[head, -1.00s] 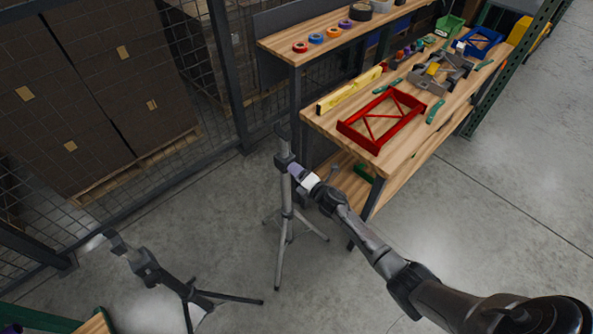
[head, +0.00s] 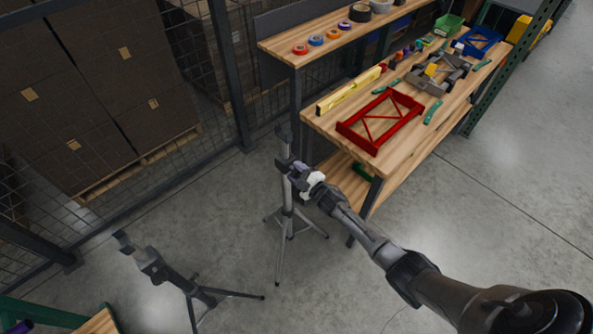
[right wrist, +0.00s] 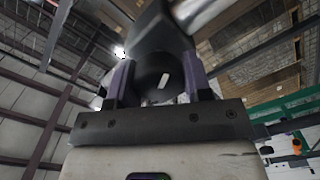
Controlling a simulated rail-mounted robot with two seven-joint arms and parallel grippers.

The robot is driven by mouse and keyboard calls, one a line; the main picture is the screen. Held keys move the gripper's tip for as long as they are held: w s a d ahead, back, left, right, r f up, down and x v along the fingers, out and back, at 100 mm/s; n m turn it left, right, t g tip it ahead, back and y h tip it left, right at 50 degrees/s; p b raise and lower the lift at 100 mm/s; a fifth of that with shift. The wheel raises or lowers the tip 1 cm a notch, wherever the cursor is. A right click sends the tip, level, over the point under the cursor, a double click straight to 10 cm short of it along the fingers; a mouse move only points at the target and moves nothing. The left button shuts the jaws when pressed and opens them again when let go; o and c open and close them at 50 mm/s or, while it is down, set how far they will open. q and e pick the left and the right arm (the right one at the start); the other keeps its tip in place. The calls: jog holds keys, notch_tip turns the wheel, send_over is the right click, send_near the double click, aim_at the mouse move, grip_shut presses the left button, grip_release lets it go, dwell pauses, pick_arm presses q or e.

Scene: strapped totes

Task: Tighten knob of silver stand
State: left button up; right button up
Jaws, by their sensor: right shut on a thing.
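The silver stand (head: 287,235) stands upright on tripod legs on the floor in the head view, left of the workbench. A dark collar sits near its top. My right gripper (head: 297,170) reaches this collar from the right. In the right wrist view, my right gripper (right wrist: 158,85) has its two purple-lined fingers closed on either side of a round black knob (right wrist: 152,72) with a pale mark on its face. A silver tube (right wrist: 203,12) of the stand shows above the knob. My left gripper is in neither view.
A dark tripod stand (head: 160,272) stands at lower left. The wooden workbench (head: 325,127) holds a red frame (head: 372,143), a yellow level (head: 345,93) and other tools. A mesh fence (head: 222,75) runs behind the stand. The floor at right is clear.

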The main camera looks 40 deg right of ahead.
jog(key=m, duration=0.3)
jog(key=shift+p, duration=0.3)
jog(key=shift+m, duration=0.8)
jog(key=o, duration=0.9)
jog(key=shift+s, duration=0.1)
jog(key=shift+s+d+p, duration=0.1)
jog(key=shift+s+p, duration=0.2)
jog(key=shift+p, duration=0.05)
jog(key=shift+s+d+p, duration=0.2)
jog(key=shift+s+p, duration=0.3)
jog(key=shift+s, duration=2.75)
jog(key=shift+s+d+p, duration=0.2)
jog(key=shift+s+p, duration=0.3)
jog(key=shift+s, duration=2.75)
